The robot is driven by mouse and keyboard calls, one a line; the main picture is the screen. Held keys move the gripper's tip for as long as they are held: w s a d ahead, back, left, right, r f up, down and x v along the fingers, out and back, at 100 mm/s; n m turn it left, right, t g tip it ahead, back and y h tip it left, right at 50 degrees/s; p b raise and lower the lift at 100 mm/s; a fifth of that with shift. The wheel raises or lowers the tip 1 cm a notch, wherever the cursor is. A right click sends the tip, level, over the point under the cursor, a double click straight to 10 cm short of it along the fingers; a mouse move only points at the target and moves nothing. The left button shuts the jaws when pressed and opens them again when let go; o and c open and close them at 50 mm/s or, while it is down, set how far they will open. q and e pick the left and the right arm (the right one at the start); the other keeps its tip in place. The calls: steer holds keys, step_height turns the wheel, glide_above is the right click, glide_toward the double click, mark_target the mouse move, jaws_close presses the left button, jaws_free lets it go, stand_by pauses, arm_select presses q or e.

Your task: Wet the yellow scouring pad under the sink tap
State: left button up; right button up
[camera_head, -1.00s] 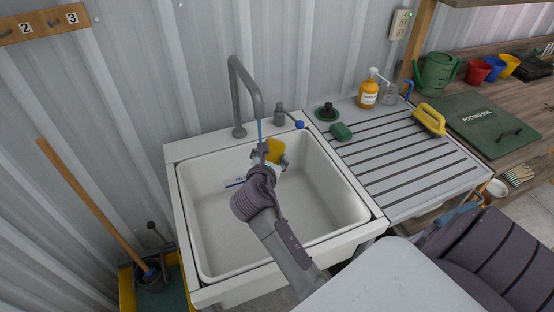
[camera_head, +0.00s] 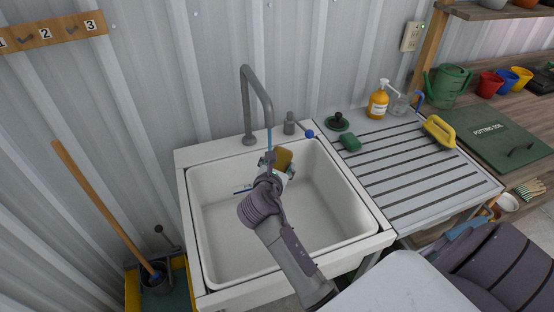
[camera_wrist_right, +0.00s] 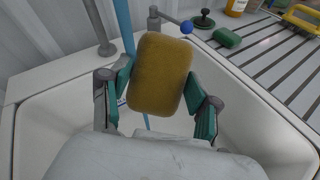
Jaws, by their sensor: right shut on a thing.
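My right gripper (camera_head: 277,168) is over the sink basin, shut on the yellow scouring pad (camera_head: 284,157). In the wrist view the pad (camera_wrist_right: 161,72) stands tilted between the two green-lined fingers and looks dark ochre. The grey sink tap (camera_head: 247,100) arches above, and a thin blue water stream (camera_head: 268,140) falls from its spout. In the wrist view the stream (camera_wrist_right: 125,25) passes behind the pad's left edge and shows again below it; I cannot tell whether they touch. The tap lever (camera_head: 301,128) has a blue knob. The white sink (camera_head: 335,215) is below. My left gripper is not in view.
Right of the sink, the slatted drainboard (camera_head: 420,185) holds a green sponge (camera_head: 350,143), a dark green plug (camera_head: 337,122), an orange soap bottle (camera_head: 378,103) and a yellow-handled brush (camera_head: 439,131). A wooden-handled tool (camera_head: 105,205) leans at the left. The basin's front is clear.

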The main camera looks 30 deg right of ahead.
steer(key=s+p, duration=0.4)
steer(key=s, duration=0.3)
steer(key=shift+s, duration=0.15)
steer(key=shift+d, duration=0.1)
stand_by(1.2)
steer(key=s+r+p, duration=0.4)
steer(key=s+p, duration=0.1)
steer(key=p, duration=0.1)
stand_by(0.3)
stand_by(0.5)
